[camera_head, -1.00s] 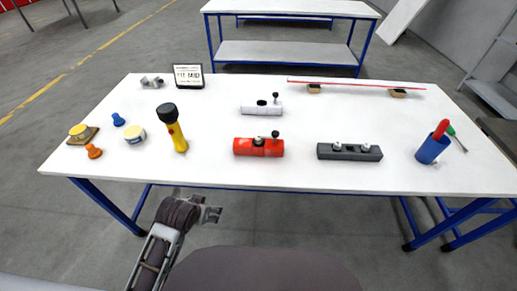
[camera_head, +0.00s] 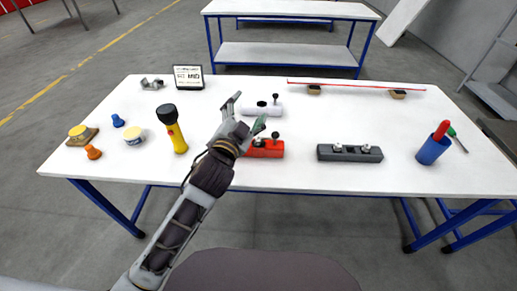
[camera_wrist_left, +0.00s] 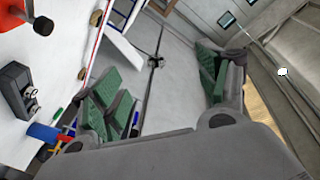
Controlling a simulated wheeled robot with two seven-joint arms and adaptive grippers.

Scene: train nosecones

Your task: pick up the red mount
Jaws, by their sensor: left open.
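The red mount (camera_head: 264,149) lies on the white table near its front edge, with a dark knob on top. My left arm covers its left end in the head view. A red piece with a dark knob, which looks like the red mount (camera_wrist_left: 18,13), shows at the top left corner of the left wrist view. My left gripper (camera_head: 247,114) is open and empty, above and just left of the red mount. Its green-padded fingers (camera_wrist_left: 162,90) stand wide apart in the left wrist view. My right gripper is not in view.
A white mount (camera_head: 262,108) sits behind the red one, and a dark grey mount (camera_head: 349,153) to its right. A yellow flashlight (camera_head: 176,137) stands left of my arm. A blue cup (camera_head: 431,150) stands at the right. The table between grey mount and cup is clear.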

